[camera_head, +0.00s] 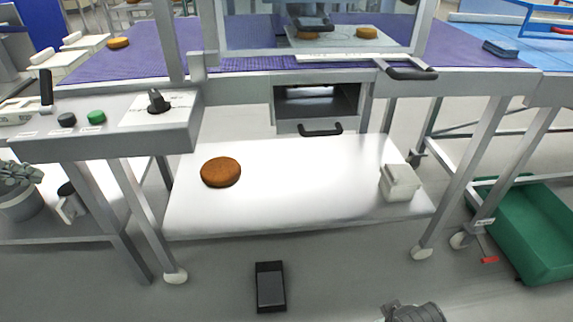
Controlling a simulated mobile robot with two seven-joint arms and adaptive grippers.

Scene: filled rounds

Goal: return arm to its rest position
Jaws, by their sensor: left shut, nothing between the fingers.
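My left gripper (18,173) is at the left edge of the head view, beside the machine's left legs. Its grey fingers are shut and empty, and it touches none of the loose items. Part of my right gripper (413,311) shows at the bottom edge, right of centre. It is cut off, so its fingers cannot be made out.
A brown round (221,172) and a pale block (400,183) lie on the white lower shelf (300,205). A control box (110,125) juts out at left. A black pedal (270,287) and a green crate (535,235) are on the floor.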

